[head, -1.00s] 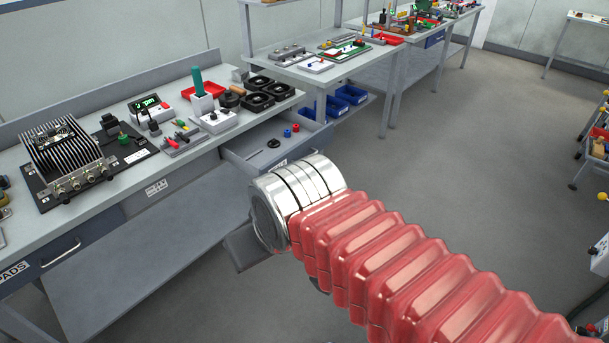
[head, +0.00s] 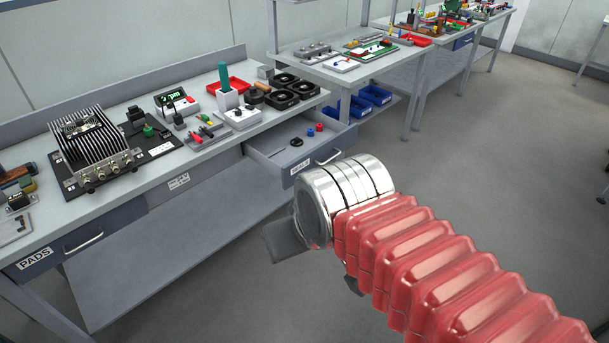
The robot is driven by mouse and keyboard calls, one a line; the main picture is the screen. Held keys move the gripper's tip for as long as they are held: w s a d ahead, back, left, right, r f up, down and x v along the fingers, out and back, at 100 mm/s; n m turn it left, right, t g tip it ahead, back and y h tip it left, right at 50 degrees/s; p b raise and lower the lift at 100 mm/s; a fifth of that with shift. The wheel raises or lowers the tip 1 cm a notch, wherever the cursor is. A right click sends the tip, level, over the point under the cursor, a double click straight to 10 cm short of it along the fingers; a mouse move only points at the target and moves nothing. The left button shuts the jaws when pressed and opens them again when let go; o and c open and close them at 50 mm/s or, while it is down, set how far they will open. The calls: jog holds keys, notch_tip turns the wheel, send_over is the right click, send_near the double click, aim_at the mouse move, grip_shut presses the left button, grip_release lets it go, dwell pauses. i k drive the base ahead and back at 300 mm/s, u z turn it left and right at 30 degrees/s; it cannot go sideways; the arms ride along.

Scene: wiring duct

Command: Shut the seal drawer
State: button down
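The seal drawer (head: 265,152) is pulled out from under the bench top, right of centre in the head view. Its grey front has a partly readable label (head: 300,167) and a bar handle (head: 329,157). Red and blue rings (head: 314,129) and a black ring (head: 296,142) lie inside. My arm, with its red ribbed sleeve and silver wrist, reaches in from the lower right. The wrist is in front of the drawer in the picture, and no contact shows. My gripper (head: 286,241) shows only as dark grey parts below the wrist; its fingertips are mostly hidden.
The bench top (head: 135,190) carries a finned heat-sink unit (head: 88,148), meters, black fans (head: 285,90) and a red tray. A closed PADS drawer (head: 75,245) is at the left. Blue bins (head: 375,95) sit under the neighbouring bench. Open floor (head: 500,150) lies to the right.

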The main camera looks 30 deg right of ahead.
aim_at(272, 148)
jog(key=u, duration=0.05)
jog(key=i, duration=0.95)
jog(key=z, duration=0.05)
